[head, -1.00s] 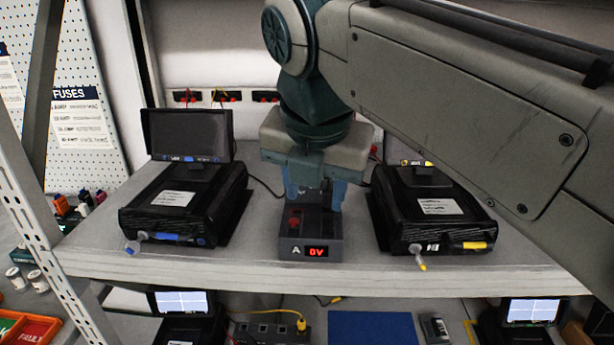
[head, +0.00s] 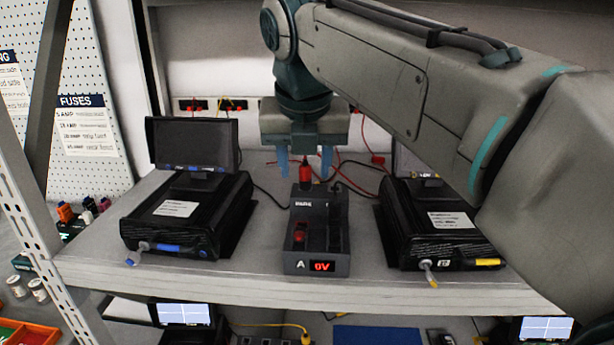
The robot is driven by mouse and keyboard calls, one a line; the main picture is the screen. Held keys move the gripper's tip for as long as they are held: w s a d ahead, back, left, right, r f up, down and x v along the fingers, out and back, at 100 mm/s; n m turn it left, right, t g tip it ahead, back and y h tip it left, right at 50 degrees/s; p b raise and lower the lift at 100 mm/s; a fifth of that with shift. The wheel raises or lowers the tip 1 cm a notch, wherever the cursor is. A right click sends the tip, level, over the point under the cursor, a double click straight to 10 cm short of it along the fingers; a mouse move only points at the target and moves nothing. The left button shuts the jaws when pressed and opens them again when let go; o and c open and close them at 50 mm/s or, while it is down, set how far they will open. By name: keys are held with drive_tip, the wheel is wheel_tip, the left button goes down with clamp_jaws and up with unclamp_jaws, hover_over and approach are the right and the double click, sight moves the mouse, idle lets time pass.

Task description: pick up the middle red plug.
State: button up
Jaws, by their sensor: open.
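My gripper (head: 305,168) hangs over the rear of a dark box (head: 316,262), which has a red "0V" display. Its two blue fingers are apart, pointing down. A red plug (head: 305,173) shows between them in the picture, upright at the back edge of the box, with clear gaps on both sides. I cannot tell its exact depth relative to the fingers. Another red plug (head: 378,159) with a red cable lies further right at the back. A red part (head: 299,236) sits on the box's top.
A black unit with a screen (head: 194,140) stands left of the box and a similar black unit (head: 440,222) stands right. Red and black cables run behind. Bare shelf (head: 262,235) lies between the left unit and the box. Red wall sockets (head: 190,106) are behind.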

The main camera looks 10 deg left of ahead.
sight(305, 166)
drive_tip(key=shift+w+a, duration=0.15)
drive_tip(key=shift+w, duration=1.05)
drive_tip(key=x, duration=0.2)
drive_tip(key=shift+w+f, duration=0.2)
drive_tip(key=shift+w, duration=0.2)
drive_tip(key=shift+w+f, duration=0.15)
drive_tip(key=shift+f, duration=0.15)
drive_tip(key=c, duration=0.9)
drive_tip(key=shift+r, duration=0.1)
drive_tip(key=shift+r, duration=0.55)
wheel_tip(305, 166, up, 3)
drive_tip(key=shift+f+p, duration=0.2)
drive_tip(key=shift+p, duration=0.3)
drive_tip(key=s+d+b, duration=0.2)
drive_tip(key=s, duration=1.6)
drive_tip(key=shift+d+f, duration=0.15)
drive_tip(key=shift+f, duration=0.05)
